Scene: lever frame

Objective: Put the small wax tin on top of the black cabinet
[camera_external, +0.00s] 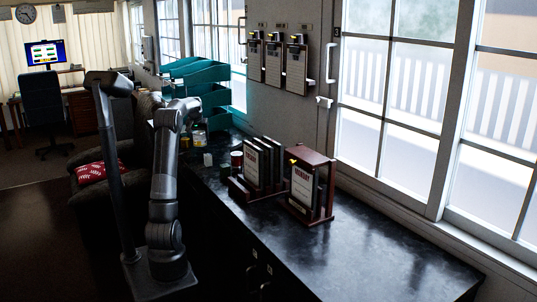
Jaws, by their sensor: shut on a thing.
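My gripper (187,128) is at the end of my raised arm, over the far left part of the black cabinet (350,250). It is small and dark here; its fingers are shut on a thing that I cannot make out. The cabinet is long, with a dark glossy top along the window wall and handles on its front. I cannot identify the small wax tin for certain. A small pale container (208,160) and a dark red can (237,159) stand on the cabinet top, right of my gripper. A yellowish jar (198,138) is just below the gripper.
Teal stacked trays (205,85) stand behind the gripper. A dark red rack with binders (262,168) and a wooden stand with a book (308,188) stand mid-cabinet. The near right top is clear.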

